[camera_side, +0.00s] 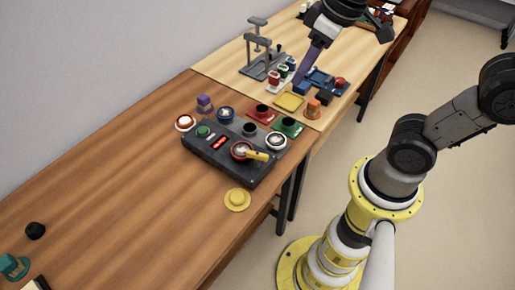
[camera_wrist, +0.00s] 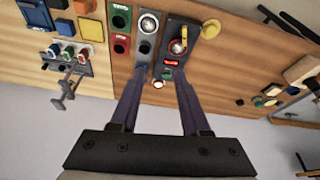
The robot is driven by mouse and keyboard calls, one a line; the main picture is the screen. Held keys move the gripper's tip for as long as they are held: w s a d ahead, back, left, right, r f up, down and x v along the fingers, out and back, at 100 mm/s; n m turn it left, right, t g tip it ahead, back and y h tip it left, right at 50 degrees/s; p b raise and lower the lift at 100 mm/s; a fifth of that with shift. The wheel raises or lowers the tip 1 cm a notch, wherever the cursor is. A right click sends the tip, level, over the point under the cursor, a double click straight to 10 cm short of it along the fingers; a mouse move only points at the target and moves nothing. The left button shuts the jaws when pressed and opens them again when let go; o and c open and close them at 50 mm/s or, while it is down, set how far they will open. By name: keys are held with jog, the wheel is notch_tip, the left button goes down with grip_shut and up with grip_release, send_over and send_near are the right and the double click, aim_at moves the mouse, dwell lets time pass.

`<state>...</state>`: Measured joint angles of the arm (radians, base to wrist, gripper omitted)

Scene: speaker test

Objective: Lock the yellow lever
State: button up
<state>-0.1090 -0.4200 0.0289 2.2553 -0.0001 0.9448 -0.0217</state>
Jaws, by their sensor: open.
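The yellow lever (camera_side: 258,156) sits on a round red-rimmed dial (camera_side: 240,151) at the near right of a dark control box (camera_side: 218,158), pointing right in the side view. In the wrist view the yellow lever (camera_wrist: 183,33) shows on the same box (camera_wrist: 168,59), ahead of the fingers. My gripper (camera_side: 301,80) has purple fingers pointing down and appears over the lighter far table section in the side view, clear of the lever. In the wrist view my gripper (camera_wrist: 158,74) has its fingers spread apart with nothing held between them.
Red (camera_side: 262,111) and green (camera_side: 289,126) panels stand behind the box. A yellow round piece (camera_side: 237,199) lies in front of it. A grey clamp stand (camera_side: 262,55) and several colored parts stand on the far table. The wooden table left of the box is mostly clear.

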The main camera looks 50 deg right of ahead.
jog(key=w+a+f+n+g, duration=0.2)
jog(key=w+a+f, duration=0.3)
jog(key=g, duration=0.2)
send_over(257, 153)
notch_tip(257, 153, down, 4)
jog(key=shift+n, duration=0.3)
notch_tip(257, 153, down, 13)
jog(key=shift+f, duration=0.1)
grip_shut()
